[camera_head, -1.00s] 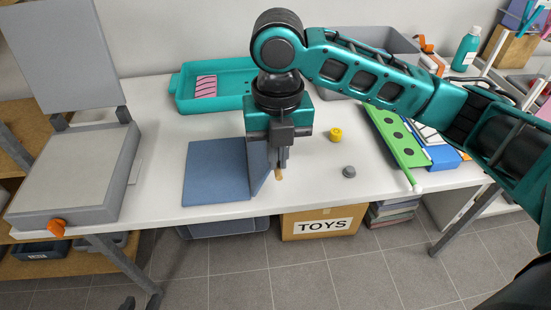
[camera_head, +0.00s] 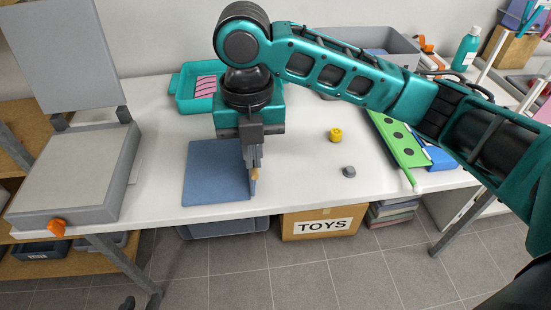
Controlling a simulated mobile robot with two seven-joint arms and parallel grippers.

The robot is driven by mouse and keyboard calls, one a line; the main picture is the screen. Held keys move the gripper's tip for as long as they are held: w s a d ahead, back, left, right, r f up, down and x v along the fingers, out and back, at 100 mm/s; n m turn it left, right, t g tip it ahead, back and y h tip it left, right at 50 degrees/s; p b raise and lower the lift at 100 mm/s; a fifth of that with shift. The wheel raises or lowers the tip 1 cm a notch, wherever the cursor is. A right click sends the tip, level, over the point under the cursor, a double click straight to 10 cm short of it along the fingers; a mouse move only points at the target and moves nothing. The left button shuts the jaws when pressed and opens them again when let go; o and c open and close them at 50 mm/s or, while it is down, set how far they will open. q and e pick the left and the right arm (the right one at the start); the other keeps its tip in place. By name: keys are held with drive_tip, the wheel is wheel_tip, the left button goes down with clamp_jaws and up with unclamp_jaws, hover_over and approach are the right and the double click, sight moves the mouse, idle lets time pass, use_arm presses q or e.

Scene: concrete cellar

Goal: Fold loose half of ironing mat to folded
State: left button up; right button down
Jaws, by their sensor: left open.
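The blue ironing mat (camera_head: 212,172) is on the white table near its front edge. Its left half lies flat. Its loose half stands up along the right side and shows almost edge-on, mostly hidden by my right gripper (camera_head: 253,175). That gripper points down at the flat half's right edge, and its fingers look closed on the raised half; the exact contact is hard to see. My left gripper is not in view.
A grey fold-open press (camera_head: 75,170) stands at the left. A teal tray (camera_head: 190,100) is behind the mat. A yellow piece (camera_head: 335,135) and a grey knob (camera_head: 349,172) lie to the right, with a green board (camera_head: 400,140) beyond. The table between mat and knob is clear.

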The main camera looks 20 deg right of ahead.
drive_tip(key=shift+f, duration=0.3)
drive_tip(key=a, duration=0.2)
drive_tip(key=w+a, duration=0.1)
drive_tip(key=shift+a+f, duration=0.2)
drive_tip(key=shift+a, duration=0.2)
